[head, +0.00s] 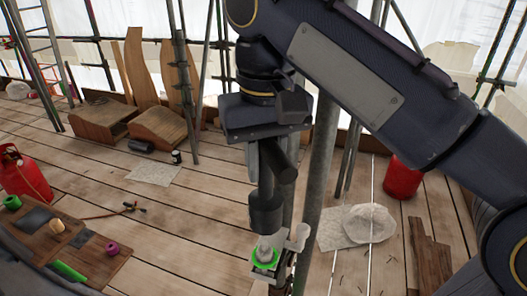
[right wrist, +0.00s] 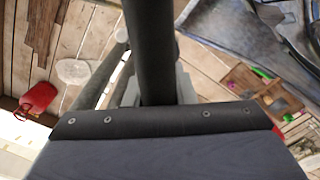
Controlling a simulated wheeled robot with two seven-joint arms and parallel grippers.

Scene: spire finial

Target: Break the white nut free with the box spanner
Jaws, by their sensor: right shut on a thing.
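My right gripper (head: 266,158) points straight down and is shut on the dark box spanner (head: 267,190). The spanner hangs upright, with its wide black socket end (head: 265,212) at the bottom and a short bar near the top. In the right wrist view the spanner (right wrist: 150,45) shows as a dark tube between the grey fingers. Under the socket is a pale rounded piece (head: 265,248), which may be the white nut, inside a bright green ring (head: 263,264). The socket hides its top, so I cannot tell whether they touch. My left gripper is out of view.
A pale knob (head: 302,234) stands right beside the ring, close to scaffold poles (head: 318,170). A wooden board (head: 100,262) with coloured pieces lies at lower left. Red gas bottles (head: 402,176) stand on the planks, and a pale sack (head: 369,223) lies at right.

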